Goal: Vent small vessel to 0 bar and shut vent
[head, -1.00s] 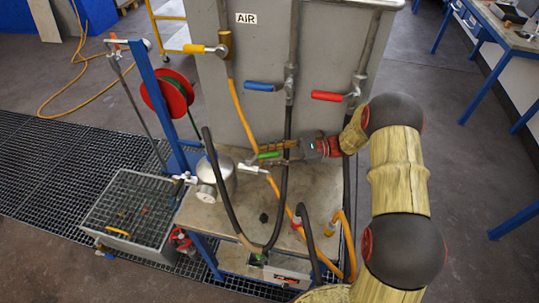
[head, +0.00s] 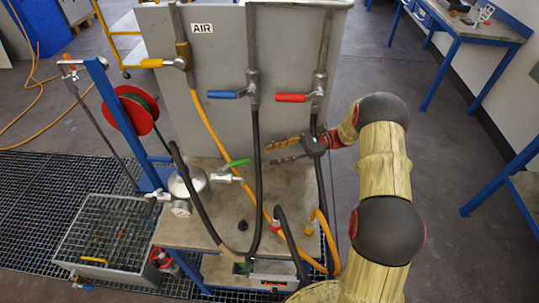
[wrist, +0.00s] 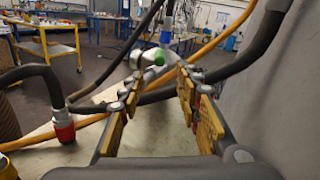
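The small vessel (head: 190,184) is a silver rounded body at the left of the bench top, with a round gauge (head: 181,208) at its front; the reading is too small to tell. A silver valve with a green handle (head: 236,163) sits to the vessel's right; the green handle also shows in the wrist view (wrist: 158,57), beyond the fingertips. My gripper (head: 268,147) is open and empty, right of the green handle and apart from it. In the wrist view its two yellow-padded fingers (wrist: 160,84) stand apart. Which fitting is the vent is not clear.
Yellow (head: 152,62), blue (head: 222,95) and red (head: 291,98) handled valves sit on the grey panel. Black (head: 257,150) and orange (head: 213,125) hoses cross the bench near my gripper. A grated bin (head: 75,262) stands left. Red fittings stand at the bench's front.

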